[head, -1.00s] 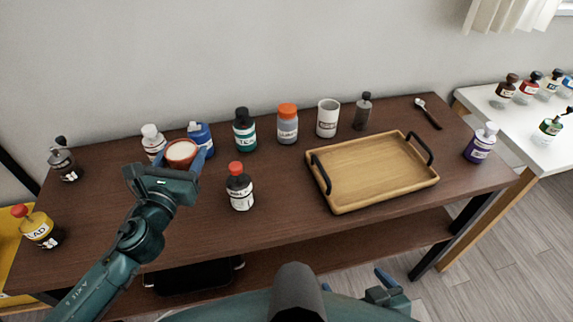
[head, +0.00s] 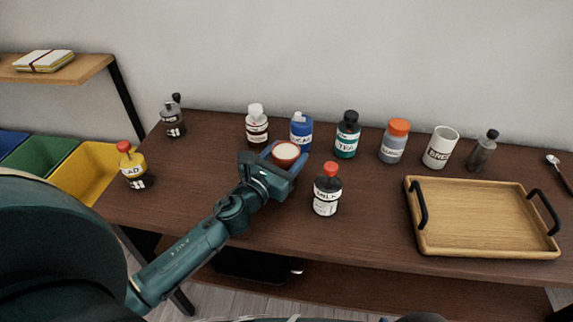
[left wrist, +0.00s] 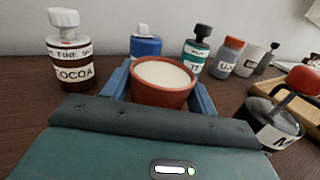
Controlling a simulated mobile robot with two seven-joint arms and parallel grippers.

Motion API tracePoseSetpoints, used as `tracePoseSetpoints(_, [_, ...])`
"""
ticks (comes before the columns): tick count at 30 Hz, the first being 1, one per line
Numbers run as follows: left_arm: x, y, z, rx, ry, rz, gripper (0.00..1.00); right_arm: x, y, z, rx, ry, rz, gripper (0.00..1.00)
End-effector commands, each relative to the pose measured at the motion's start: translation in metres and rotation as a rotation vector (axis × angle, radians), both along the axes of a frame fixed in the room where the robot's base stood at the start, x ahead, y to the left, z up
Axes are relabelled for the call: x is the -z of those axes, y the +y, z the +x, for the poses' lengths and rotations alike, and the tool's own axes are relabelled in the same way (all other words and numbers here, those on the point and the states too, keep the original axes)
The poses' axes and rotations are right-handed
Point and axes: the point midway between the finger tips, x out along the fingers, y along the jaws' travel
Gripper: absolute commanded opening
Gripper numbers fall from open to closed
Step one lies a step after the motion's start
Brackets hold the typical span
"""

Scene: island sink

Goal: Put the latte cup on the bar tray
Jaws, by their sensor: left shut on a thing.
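The latte cup (head: 286,155) is a small red-brown cup filled with a pale cream liquid. My left gripper (head: 281,158) is shut on it, and the cup is upright. In the left wrist view the cup (left wrist: 162,88) sits between the two blue fingers. I cannot tell whether its base touches the table. The bar tray (head: 482,222) is a light wooden tray with two black handles at the right of the table. It is empty and well to the right of the cup. My right gripper is not in view.
The milk bottle (head: 326,190) with a red cap stands just right of my left gripper, between it and the tray.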

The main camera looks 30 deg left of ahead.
Motion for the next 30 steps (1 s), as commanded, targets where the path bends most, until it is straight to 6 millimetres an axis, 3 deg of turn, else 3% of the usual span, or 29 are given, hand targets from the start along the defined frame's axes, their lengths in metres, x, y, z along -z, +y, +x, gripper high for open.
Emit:
tracePoseSetpoints(2, [0.0149, -0.0002, 0.0001, -0.002, -0.001, -0.002, 0.24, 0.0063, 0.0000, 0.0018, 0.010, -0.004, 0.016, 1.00])
tracePoseSetpoints(14, [0.0190, -0.0002, 0.0001, 0.001, -0.002, 0.001, 0.24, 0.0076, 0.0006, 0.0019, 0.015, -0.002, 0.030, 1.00])
tracePoseSetpoints(15, [0.0179, -0.0001, -0.0001, 0.000, 0.000, 0.001, 0.61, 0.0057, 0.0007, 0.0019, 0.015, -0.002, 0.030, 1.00])
tracePoseSetpoints(22, [0.0178, -0.0001, -0.0001, 0.000, 0.000, 0.001, 0.80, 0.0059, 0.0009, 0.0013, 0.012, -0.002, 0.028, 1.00])
tracePoseSetpoints(30, [0.0156, -0.0001, -0.0001, 0.000, 0.000, 0.001, 0.80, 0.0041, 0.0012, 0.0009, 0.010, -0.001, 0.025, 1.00])
